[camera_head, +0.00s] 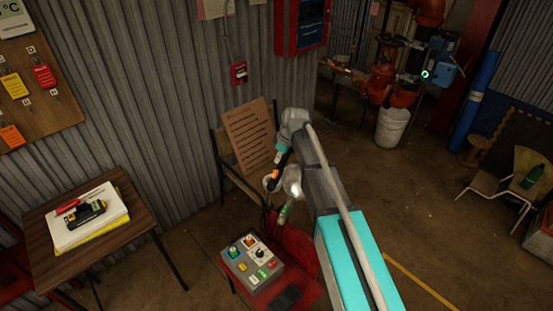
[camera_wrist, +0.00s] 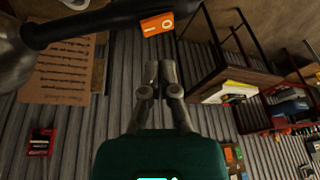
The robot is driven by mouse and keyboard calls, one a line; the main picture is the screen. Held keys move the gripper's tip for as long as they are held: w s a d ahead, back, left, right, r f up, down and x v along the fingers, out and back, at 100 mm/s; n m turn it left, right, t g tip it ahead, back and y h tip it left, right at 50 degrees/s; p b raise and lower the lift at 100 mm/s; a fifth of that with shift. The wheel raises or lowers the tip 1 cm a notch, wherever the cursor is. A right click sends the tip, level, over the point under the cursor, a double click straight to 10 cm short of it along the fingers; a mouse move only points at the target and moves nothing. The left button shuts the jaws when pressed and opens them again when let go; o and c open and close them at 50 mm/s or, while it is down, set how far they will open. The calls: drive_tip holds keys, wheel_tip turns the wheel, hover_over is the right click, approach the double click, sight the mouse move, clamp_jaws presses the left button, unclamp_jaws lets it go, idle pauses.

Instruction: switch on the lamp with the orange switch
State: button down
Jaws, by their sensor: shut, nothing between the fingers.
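In the wrist view, an orange switch (camera_wrist: 157,23) with a white ring mark sits on a dark bar (camera_wrist: 100,25) that crosses the top of the picture. The bar joins a grey rounded piece at the left edge; it appears to be the lamp's arm. My gripper (camera_wrist: 159,72) is shut and empty. Its fingertips show just below the switch in the picture, with a visible gap; the depth between them is unclear. In the head view my wrist covers much of this spot, and a small orange patch (camera_head: 276,177) shows beside it. I cannot tell whether the lamp is lit.
A grey control box (camera_head: 238,262) with several coloured buttons is on a red seat below my arm. A tan notice board (camera_head: 249,135) stands behind, against the corrugated wall. A wooden table (camera_head: 133,236) is at left. Open floor (camera_head: 400,210) lies to the right.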

drive_tip(key=p+v, duration=0.6)
drive_tip(key=v, duration=0.1)
drive_tip(key=shift+w+d+r+p, duration=0.25)
drive_tip(key=shift+w+r+p, duration=0.1)
drive_tip(key=shift+w, duration=0.15)
drive_tip(key=shift+s, duration=0.1)
drive_tip(key=shift+s+a+r+n+t+p, duration=0.15)
drive_tip(key=shift+s+a+n+t, duration=0.15)
drive_tip(key=shift+s, duration=0.2)
drive_tip(key=shift+s+a+r+n+t+p, duration=0.2)
drive_tip(key=shift+s+a+t, duration=0.1)
drive_tip(key=shift+s, duration=0.25)
drive_tip(key=shift+f, duration=0.25)
drive_tip(key=b, duration=1)
hover_over(274, 171)
drive_tip(key=s, duration=0.1)
drive_tip(key=f, duration=0.9)
drive_tip(key=shift+s+d+f, duration=0.1)
drive_tip(key=shift+d+f, duration=0.1)
drive_tip(key=shift+f, duration=0.1)
drive_tip(key=shift+w+d+f+b, duration=0.1)
drive_tip(key=shift+w+f+b, duration=0.1)
drive_tip(key=shift+f+b, duration=0.7)
drive_tip(key=shift+w+f+b, duration=0.15)
drive_tip(key=shift+f+b, duration=0.75)
